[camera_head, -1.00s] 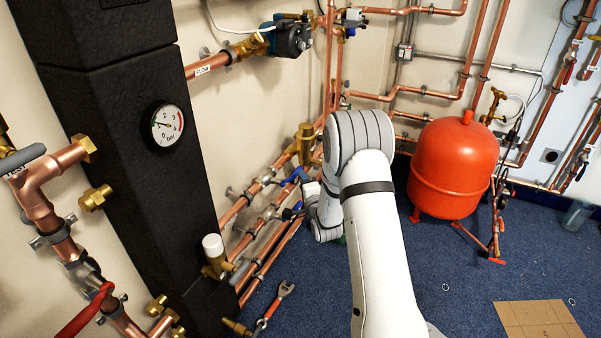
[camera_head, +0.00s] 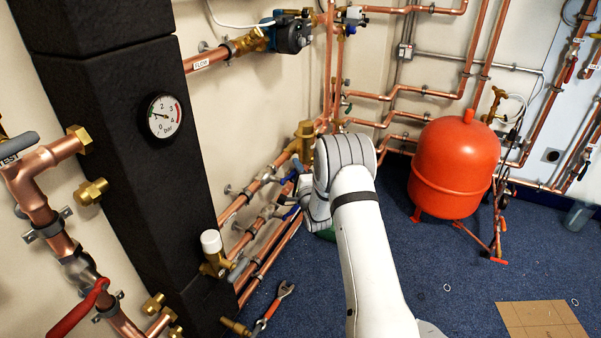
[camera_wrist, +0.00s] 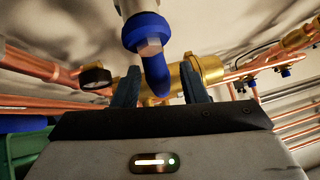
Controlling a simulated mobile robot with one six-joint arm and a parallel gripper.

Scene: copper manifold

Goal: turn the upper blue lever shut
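Two blue levers sit on the copper pipes left of my arm in the head view: the upper one (camera_head: 288,176) and the lower one (camera_head: 291,211), both partly hidden by my wrist. In the wrist view a blue lever (camera_wrist: 155,75) hangs from a valve with a hex nut and reaches down between my fingers. My gripper (camera_wrist: 161,88) is open, with one dark finger on each side of this lever and gaps visible. I cannot tell whether either finger touches it. The fingertips are hidden in the head view.
A brass body (camera_wrist: 207,70) and a small dark gauge (camera_wrist: 96,77) lie behind the fingers. Copper pipes run close on both sides. A red tank (camera_head: 455,165) stands right of my arm.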

